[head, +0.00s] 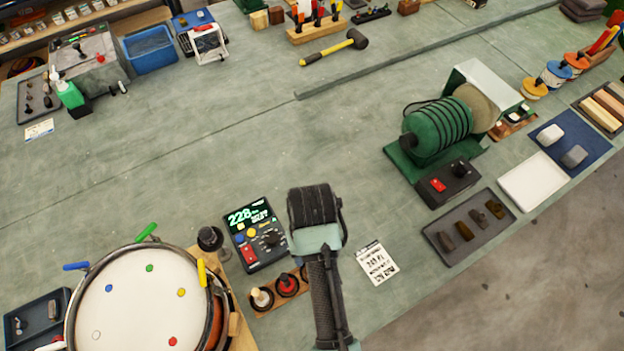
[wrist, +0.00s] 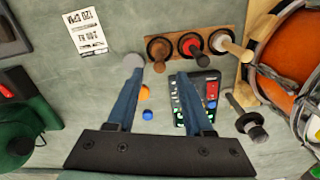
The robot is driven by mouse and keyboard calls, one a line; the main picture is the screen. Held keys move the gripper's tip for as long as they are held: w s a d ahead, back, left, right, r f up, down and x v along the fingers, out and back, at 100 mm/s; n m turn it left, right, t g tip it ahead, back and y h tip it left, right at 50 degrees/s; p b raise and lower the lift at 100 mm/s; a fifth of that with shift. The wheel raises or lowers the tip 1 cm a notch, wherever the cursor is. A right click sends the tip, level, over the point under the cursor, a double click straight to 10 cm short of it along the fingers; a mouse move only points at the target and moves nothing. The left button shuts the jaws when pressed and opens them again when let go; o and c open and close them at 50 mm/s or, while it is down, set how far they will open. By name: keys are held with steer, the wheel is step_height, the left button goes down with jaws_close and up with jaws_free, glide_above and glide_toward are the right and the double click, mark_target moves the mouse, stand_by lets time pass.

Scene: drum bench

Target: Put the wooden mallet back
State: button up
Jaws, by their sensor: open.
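My gripper (wrist: 158,70) is open, its two fingers pointing down over the bench beside a wooden rack (wrist: 174,61); nothing is clearly held. In the head view my arm hides the fingertips. The rack holds a brown-handled piece (wrist: 158,48), a red-handled piece (wrist: 192,44) and a pale wooden-handled piece (wrist: 236,48), each with a dark ring. A grey round thing (wrist: 133,61) shows at the left fingertip, partly hidden. I cannot tell which piece is the wooden mallet. A yellow-handled mallet with a dark head (head: 335,47) lies at the back.
A meter with a lit display (head: 255,235) is beside the rack. A drum (head: 140,305) and a black-topped stand (head: 210,238) are to the left, a printed card (head: 376,263) to the right. A green motor machine (head: 435,130) stands farther right. The middle bench is clear.

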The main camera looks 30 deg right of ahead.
steer(key=shift+r, duration=2)
steer(key=shift+w, duration=0.1)
steer(key=w+r+n+t+h, duration=0.1)
steer(key=w+r+t+h, duration=0.1)
steer(key=w+r+t, duration=1)
steer(key=w+a+r+t, duration=0.15)
steer(key=w+r, duration=0.25)
steer(key=r, duration=0.6)
steer(key=w+a+r+t, duration=0.1)
steer(key=w+a+r, duration=0.15)
steer(key=r, duration=0.75)
steer(key=s+a+r+n+t, duration=0.1)
steer(key=a+r+t, duration=0.15)
steer(key=r, duration=0.55)
steer(key=s+a+r+t, duration=0.1)
steer(key=r+t, duration=0.2)
steer(key=r, duration=0.5)
steer(key=s+a+r+t, duration=0.1)
steer(key=s+r+t, duration=0.2)
steer(key=s+r, duration=0.2)
steer(key=s+a+r+t+y, duration=0.1)
steer(key=s+r+t, duration=0.3)
steer(key=r, duration=0.7)
steer(key=shift+s+a+y, duration=0.3)
steer(key=shift+s+a, duration=0.35)
steer(key=shift+s, duration=0.35)
